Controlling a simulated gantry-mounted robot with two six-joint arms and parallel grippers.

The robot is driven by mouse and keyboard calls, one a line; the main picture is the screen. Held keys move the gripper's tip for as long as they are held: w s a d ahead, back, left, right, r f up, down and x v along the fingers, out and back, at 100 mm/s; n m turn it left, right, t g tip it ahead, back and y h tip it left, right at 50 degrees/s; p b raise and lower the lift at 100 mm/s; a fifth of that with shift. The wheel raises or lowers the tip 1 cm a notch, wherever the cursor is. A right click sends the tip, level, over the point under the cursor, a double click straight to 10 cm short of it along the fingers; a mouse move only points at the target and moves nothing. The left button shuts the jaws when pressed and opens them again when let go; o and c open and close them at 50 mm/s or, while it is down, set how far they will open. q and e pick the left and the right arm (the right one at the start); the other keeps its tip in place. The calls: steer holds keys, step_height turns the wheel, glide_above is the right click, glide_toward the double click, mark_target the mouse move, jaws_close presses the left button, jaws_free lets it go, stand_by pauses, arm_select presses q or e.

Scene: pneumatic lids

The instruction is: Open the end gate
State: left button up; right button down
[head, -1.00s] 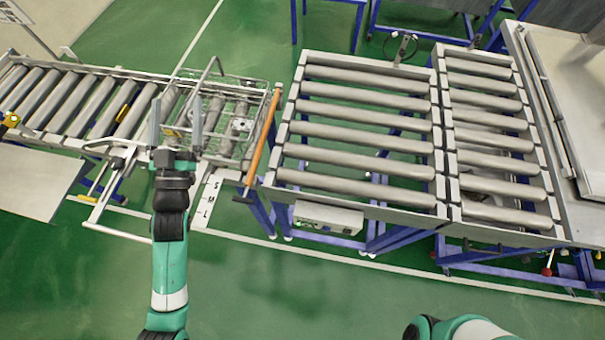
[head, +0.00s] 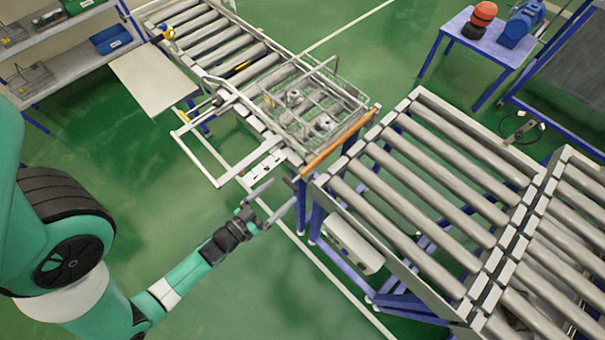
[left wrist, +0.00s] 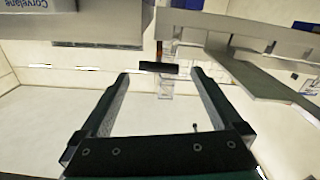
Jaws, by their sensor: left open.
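An orange bar (head: 338,143), which looks like the end gate, runs across the end of the roller conveyor (head: 207,39), in the gap before the wider roller table (head: 440,165). A wire basket (head: 318,108) with metal parts sits on the conveyor just behind the bar. My left gripper (head: 284,195) is open and empty, in front of the bar's near end and apart from it in the picture; the depth between them is hard to judge. Its two open fingers also show in the left wrist view (left wrist: 160,76), with nothing between them. My right gripper is out of view.
A white frame (head: 205,160) sticks out from the conveyor's near side. A grey box (head: 352,245) hangs under the roller table's edge. A flat panel (head: 152,77) stands at the left. Open green floor lies in front of the conveyor.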

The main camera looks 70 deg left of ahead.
mark_target(300, 175)
arm_select(q)
steer(key=x, duration=0.9)
steer(key=shift+w+b, duration=0.25)
steer(key=shift+b, duration=0.15)
jaws_close()
